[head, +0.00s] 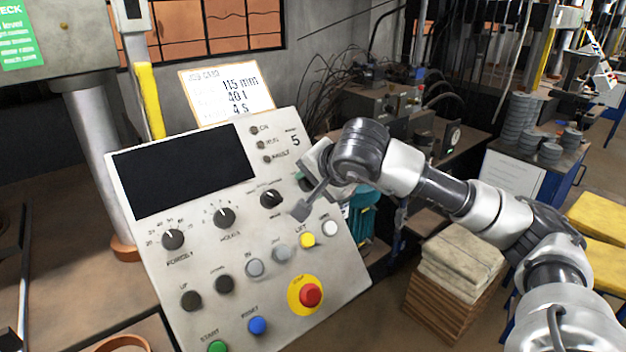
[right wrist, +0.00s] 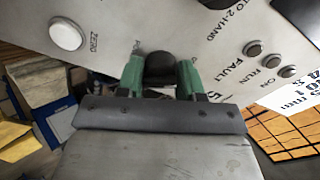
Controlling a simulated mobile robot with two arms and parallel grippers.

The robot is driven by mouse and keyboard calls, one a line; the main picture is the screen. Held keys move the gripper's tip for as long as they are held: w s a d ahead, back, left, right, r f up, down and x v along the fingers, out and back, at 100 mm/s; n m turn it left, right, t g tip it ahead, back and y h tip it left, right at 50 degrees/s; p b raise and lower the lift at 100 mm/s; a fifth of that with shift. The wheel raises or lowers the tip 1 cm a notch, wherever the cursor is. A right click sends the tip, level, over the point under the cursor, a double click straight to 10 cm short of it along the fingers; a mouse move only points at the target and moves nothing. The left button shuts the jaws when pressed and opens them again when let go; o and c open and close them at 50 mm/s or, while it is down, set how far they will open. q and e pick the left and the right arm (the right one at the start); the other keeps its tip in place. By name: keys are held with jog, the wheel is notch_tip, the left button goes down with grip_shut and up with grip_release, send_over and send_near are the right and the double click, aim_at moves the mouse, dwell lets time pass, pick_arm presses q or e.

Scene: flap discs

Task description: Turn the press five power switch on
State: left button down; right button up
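The tilted grey control panel (head: 185,250) marked 5 stands at the centre left of the head view. My right gripper (head: 306,183) is at the panel's right edge, below the number 5. In the right wrist view, the black knob of the power switch (right wrist: 161,68) sits between the green fingertips of my right gripper (right wrist: 161,76). The fingers flank it closely on both sides, with no clear gap. The ON, RUN and FAULT lamps (head: 260,145) look unlit. My left gripper is out of view.
A white ZERO button (right wrist: 67,34) is near the gripper. A red stop button (head: 311,295), a yellow LIFT button (head: 307,240) and a mode knob (head: 271,198) are on the same panel. Stacked boards (head: 450,280) stand right of the panel, under my right arm.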

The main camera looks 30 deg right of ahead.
jog(key=shift+f+m+b, duration=0.15)
jog(key=shift+m+b, duration=0.95)
jog(key=shift+b, duration=0.35)
jog(key=shift+c, duration=0.3)
jog(key=m+b, duration=0.2)
jog(key=shift+m, duration=0.3)
jog(key=m+b, duration=0.3)
jog(key=m, duration=0.1)
jog(key=shift+d, duration=0.1)
jog(key=shift+r+m+y+b, duration=0.15)
jog(key=shift+m+b, duration=0.15)
jog(key=shift+m, duration=0.35)
jog(key=shift+r+m+y+b, duration=0.15)
jog(key=shift+m+b, duration=0.1)
jog(key=shift+m, duration=0.7)
jog(key=o, duration=0.9)
jog(key=shift+f, duration=0.1)
jog(key=b+v, duration=0.1)
jog(key=v, duration=1)
jog(key=shift+w+d, duration=0.1)
jog(key=shift+w, duration=0.1)
